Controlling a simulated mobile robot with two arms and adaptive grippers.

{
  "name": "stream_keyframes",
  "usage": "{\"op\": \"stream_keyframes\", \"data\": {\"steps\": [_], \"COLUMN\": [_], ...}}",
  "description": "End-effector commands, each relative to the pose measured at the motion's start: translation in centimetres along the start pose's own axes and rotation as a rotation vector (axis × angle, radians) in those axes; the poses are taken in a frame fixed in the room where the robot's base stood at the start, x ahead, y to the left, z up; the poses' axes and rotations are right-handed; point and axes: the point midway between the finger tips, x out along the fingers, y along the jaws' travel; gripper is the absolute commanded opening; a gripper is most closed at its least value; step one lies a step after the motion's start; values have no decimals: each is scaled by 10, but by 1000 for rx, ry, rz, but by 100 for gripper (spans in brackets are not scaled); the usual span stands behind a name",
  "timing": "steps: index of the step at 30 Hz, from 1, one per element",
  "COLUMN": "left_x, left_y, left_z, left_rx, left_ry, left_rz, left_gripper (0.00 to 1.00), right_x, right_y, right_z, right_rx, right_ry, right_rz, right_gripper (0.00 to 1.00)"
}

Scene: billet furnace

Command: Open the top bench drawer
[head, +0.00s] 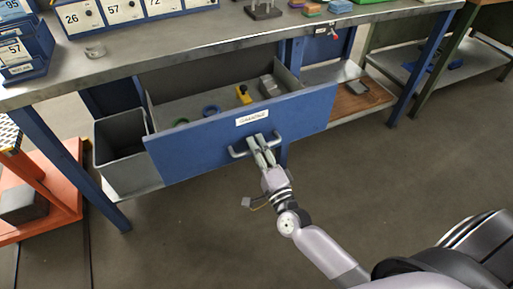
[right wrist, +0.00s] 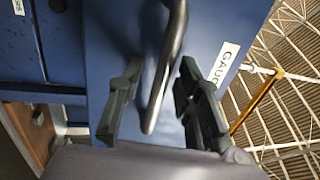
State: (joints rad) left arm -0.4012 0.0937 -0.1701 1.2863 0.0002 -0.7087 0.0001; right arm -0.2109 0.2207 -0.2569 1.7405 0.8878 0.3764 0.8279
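The top bench drawer (head: 205,150) is blue with a "GAUGING" label and stands pulled out from under the bench, its inside showing. Its grey bar handle (head: 238,153) is on the front. My right gripper (head: 262,143) is at the handle. In the right wrist view the handle bar (right wrist: 166,75) runs between the two fingers of my right gripper (right wrist: 160,95). The fingers are spread, with a gap showing on each side of the bar. My left gripper is not in view.
A grey bin (head: 122,155) stands left of the drawer. An orange frame (head: 55,185) is at the far left. Floor in front is clear.

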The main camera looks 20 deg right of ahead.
Motion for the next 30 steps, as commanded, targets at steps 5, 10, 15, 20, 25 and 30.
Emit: {"op": "stream_keyframes", "data": {"steps": [5, 10, 15, 20, 25, 30], "left_x": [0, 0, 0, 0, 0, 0], "left_y": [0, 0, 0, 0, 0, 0], "left_z": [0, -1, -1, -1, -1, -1], "left_rx": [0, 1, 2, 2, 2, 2], "left_ry": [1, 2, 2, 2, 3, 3], "left_rz": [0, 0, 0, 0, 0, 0], "left_gripper": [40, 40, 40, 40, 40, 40], "right_x": [-23, -60, -93, -112, -119, -119], "right_y": [2, 2, 2, 1, 0, 0], "right_z": [0, 0, 0, 0, 0, 0], "right_rx": [-1, -1, 0, -1, 0, 0], "right_ry": [-2, -3, -3, -2, 0, -1], "right_rz": [5, 7, 6, 3, 1, 1], "right_gripper": [31, 31, 31, 31, 31, 31]}}
